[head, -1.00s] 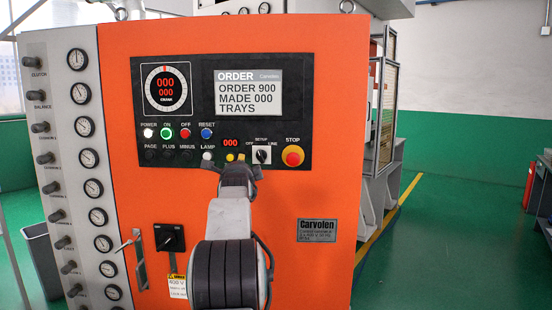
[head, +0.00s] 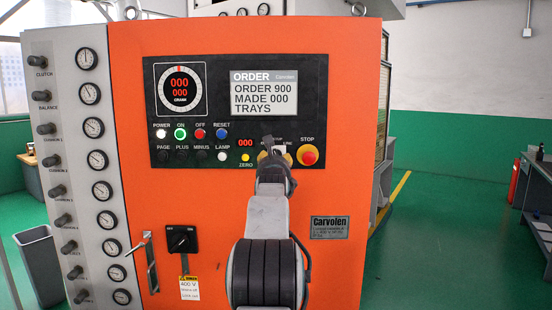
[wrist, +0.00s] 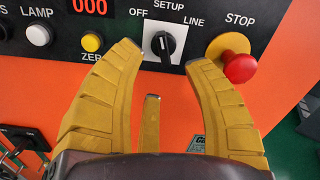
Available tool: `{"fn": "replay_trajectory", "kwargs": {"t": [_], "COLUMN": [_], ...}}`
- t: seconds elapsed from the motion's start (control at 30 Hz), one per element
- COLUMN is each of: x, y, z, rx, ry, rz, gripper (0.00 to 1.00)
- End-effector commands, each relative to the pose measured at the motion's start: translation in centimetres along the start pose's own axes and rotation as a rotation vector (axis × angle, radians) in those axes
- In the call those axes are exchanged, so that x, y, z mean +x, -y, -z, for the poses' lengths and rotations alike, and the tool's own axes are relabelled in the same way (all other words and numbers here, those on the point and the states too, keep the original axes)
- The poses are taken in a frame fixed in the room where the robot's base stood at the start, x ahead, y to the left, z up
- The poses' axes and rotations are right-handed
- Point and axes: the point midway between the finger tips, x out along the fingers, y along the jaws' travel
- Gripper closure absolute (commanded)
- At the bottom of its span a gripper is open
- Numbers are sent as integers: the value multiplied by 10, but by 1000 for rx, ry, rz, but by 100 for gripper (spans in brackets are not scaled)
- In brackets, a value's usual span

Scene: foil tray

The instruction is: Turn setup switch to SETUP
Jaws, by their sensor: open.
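The setup switch (wrist: 163,44) is a black knob on a white plate, marked OFF, SETUP and LINE from left to right, in the wrist view. A white line on the knob looks near upright; I cannot tell its exact setting. In the head view my gripper and arm mostly hide the switch. My gripper (wrist: 163,55) is open and empty. I see no contact with the knob. My gripper (head: 275,150) is before the control panel in the head view.
The red STOP button (wrist: 239,67) is close to the right finger. The yellow ZERO button (wrist: 92,42) and the LAMP button (wrist: 38,35) are to the left.

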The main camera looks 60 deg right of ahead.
Motion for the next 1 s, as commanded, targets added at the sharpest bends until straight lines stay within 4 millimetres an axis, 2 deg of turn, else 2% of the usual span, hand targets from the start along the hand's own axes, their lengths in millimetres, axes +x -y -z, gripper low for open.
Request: {"fn": "replay_trajectory", "kwargs": {"t": [0.27,0.8,1.0], "x": [10,58,69], "y": [1,0,0], "z": [-2,-2,-1], "rx": [60,58,58], "ry": [-2,-2,0], "rz": [-1,-1,-1], "gripper": [54,54,54]}}
